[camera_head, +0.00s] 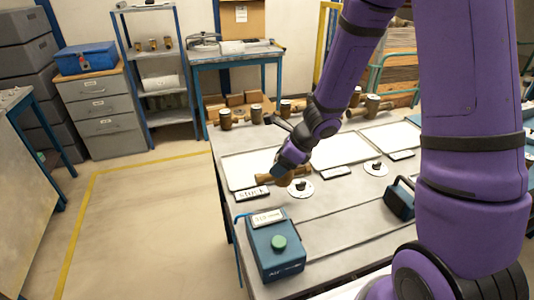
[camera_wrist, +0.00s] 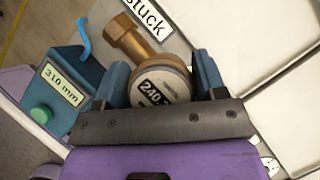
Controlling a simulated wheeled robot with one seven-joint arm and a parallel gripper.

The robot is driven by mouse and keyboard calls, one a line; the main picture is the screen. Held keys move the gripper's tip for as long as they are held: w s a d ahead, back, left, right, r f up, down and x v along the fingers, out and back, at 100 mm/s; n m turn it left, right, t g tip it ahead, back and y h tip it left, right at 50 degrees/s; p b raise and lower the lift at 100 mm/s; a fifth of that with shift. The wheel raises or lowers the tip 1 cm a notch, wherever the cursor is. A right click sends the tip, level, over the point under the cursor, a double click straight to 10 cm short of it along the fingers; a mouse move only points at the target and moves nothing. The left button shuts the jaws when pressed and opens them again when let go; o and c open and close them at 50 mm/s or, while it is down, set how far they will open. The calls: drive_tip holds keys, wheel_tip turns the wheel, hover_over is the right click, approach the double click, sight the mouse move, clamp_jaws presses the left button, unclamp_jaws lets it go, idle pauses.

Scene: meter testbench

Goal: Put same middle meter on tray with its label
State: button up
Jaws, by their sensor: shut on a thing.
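My gripper (camera_head: 290,165) is shut on a brass meter (camera_head: 272,177) with a round white dial. In the wrist view the meter (camera_wrist: 162,82) sits between the two blue fingers (camera_wrist: 160,88), its dial showing digits starting "240" and its brass pipe end pointing up-left. The leftmost white tray (camera_head: 236,172) lies just behind the meter. The label "stuck" (camera_head: 252,193) lies at that tray's front edge and shows in the wrist view (camera_wrist: 146,17). The middle tray (camera_head: 345,150) has its own label (camera_head: 336,173), unreadable here. Whether the meter touches anything below is unclear.
A blue test device (camera_head: 275,250) with a green button stands at the table's front left; its display (camera_wrist: 62,84) reads "310 mm". A round white disc (camera_head: 300,188) with a dark knob lies near my gripper. Several other meters (camera_head: 256,113) stand along the back edge.

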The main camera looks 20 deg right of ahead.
drive_tip(key=shift+w+a+f, duration=0.15)
drive_tip(key=shift+w+f, duration=0.65)
drive_tip(key=shift+w, duration=1.7)
drive_tip(key=shift+w+a+f, duration=0.15)
drive_tip(key=shift+w+f, duration=0.7)
drive_tip(key=shift+w, duration=1.65)
drive_tip(key=shift+w+a+f, duration=0.15)
drive_tip(key=shift+w+f, duration=0.65)
drive_tip(key=shift+w, duration=1.7)
drive_tip(key=o, duration=1.5)
drive_tip(key=shift+f, duration=0.15)
drive_tip(key=shift+o, duration=0.2)
